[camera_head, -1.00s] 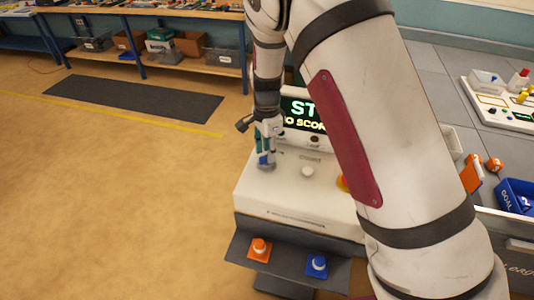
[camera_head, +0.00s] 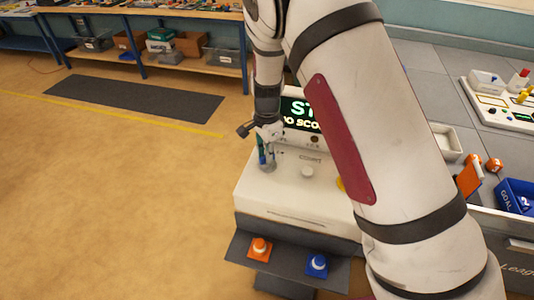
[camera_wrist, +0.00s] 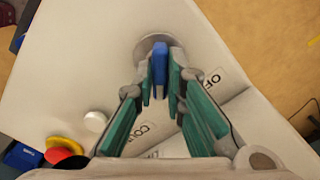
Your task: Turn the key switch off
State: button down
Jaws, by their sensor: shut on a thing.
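The key switch has a blue key (camera_wrist: 160,62) standing on a round grey metal base (camera_wrist: 147,43), on the sloped white top of a console (camera_head: 300,200). My gripper (camera_wrist: 161,75) is shut on the blue key, with one teal-padded finger on each side of it. In the head view my gripper (camera_head: 266,152) points down at the left part of the console top. A label (camera_wrist: 208,82) reading "OF…" lies right of the key in the wrist view, partly covered by a finger.
A white round button (camera_head: 307,172) and a red-and-yellow button (camera_wrist: 64,149) sit on the console. A lit screen (camera_head: 300,115) stands behind. Orange (camera_head: 259,248) and blue (camera_head: 318,265) buttons are on the front shelf. My arm hides the console's right side.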

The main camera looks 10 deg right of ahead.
jog(key=shift+n, duration=0.4)
jog(key=n, duration=0.3)
jog(key=shift+n+b, duration=0.4)
jog(key=n+b, duration=0.1)
jog(key=n, duration=0.3)
jog(key=shift+n, duration=0.3)
jog(key=n+b, duration=0.1)
jog(key=n, duration=0.3)
jog(key=shift+w, duration=0.1)
jog(key=shift+n+b, duration=0.4)
jog(key=shift+n, duration=1.9)
jog(key=c, duration=1.6)
grip_release()
jog(key=shift+c, duration=0.2)
